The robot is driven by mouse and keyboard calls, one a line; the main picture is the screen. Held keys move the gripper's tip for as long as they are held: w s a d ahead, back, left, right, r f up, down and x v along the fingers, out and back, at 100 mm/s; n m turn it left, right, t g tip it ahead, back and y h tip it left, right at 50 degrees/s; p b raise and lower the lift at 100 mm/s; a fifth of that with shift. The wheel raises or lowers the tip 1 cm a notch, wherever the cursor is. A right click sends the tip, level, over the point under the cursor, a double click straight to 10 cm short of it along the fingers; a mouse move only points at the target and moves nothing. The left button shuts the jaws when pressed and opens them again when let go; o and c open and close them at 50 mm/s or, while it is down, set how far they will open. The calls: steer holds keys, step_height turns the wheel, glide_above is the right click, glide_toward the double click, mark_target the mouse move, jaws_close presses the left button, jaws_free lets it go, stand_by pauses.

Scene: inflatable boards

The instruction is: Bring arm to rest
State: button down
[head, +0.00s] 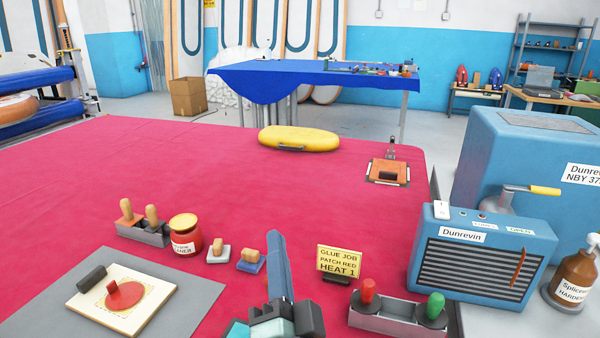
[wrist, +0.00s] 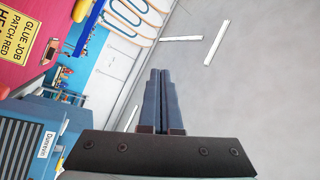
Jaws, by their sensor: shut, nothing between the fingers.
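My gripper (head: 276,262) is at the lower middle of the head view, its blue-grey fingers pointing up and closed together with nothing between them. In the wrist view the two fingers of my gripper (wrist: 161,80) lie side by side, with the ceiling and walls behind them, turned sideways. The gripper is in front of the red-covered table (head: 190,155) and touches none of the objects there, as far as I can see.
Near my gripper stand a yellow sign (head: 339,260), a tray with red and green handled tools (head: 395,318), small wooden-handled blocks (head: 250,255) and a red jar (head: 186,240). A blue Dunrevin heater (head: 475,255) is at right. The table's middle is clear.

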steer(key=s+d+r+n+t+h, duration=0.25)
steer(key=s+r+n, duration=0.3)
steer(key=r, duration=0.95)
steer(key=s+d+r+n+t+h, duration=0.1)
steer(key=s+r+n+t, duration=0.45)
steer(key=r, duration=1.05)
step_height(320, 180, up, 14)
steer(key=s+m+g+p, duration=0.1)
steer(key=p, duration=1.3)
steer(key=shift+a+g+p, duration=0.3)
steer(key=shift+f+y, duration=0.1)
steer(key=shift+y, duration=0.15)
